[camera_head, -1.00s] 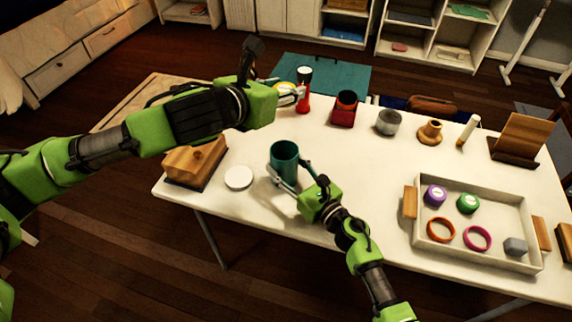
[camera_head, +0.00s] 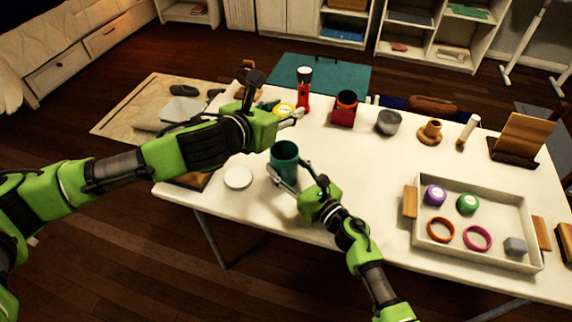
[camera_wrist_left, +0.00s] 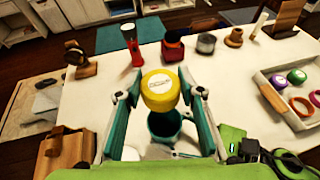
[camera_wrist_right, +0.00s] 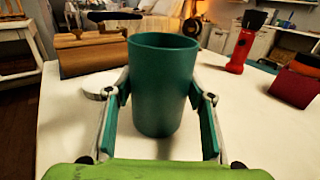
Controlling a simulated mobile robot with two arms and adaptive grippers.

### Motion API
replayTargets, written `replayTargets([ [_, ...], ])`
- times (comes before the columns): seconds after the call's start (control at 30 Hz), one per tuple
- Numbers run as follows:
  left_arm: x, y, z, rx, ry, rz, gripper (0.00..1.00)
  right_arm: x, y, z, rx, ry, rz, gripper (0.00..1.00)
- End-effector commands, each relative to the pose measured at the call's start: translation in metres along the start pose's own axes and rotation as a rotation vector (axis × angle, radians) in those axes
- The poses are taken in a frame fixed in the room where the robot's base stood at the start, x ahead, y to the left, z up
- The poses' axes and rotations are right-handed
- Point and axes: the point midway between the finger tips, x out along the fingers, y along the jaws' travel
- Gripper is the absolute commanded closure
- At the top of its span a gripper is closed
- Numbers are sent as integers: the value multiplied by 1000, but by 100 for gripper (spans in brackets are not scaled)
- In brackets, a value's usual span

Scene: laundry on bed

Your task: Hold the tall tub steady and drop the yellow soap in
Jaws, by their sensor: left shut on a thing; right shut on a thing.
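The tall teal tub (camera_head: 285,157) stands upright on the white table, with its open top facing up. My right gripper (camera_head: 291,174) is shut on its sides, with one finger on each side; the right wrist view shows the tub (camera_wrist_right: 163,85) between the fingers. The yellow soap (camera_wrist_left: 160,90), round with a white label on top, is held between the fingers of my left gripper (camera_wrist_left: 159,96). In the head view the soap (camera_head: 283,108) is partly hidden by that gripper. In the left wrist view the tub's opening (camera_wrist_left: 164,127) shows below and nearer than the soap.
A white round lid (camera_head: 238,177) lies left of the tub. A red flashlight (camera_head: 303,90) and a red holder (camera_head: 344,107) stand behind. A tray (camera_head: 520,215) with several small items is at the right. A wooden box (camera_wrist_left: 66,150) is left of the tub.

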Motion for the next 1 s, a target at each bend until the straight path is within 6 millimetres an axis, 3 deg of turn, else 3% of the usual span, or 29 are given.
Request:
replayTargets([
  [1.0,27,0,-65,0,0,-1,87,0,0,0,0,0,0,72],
])
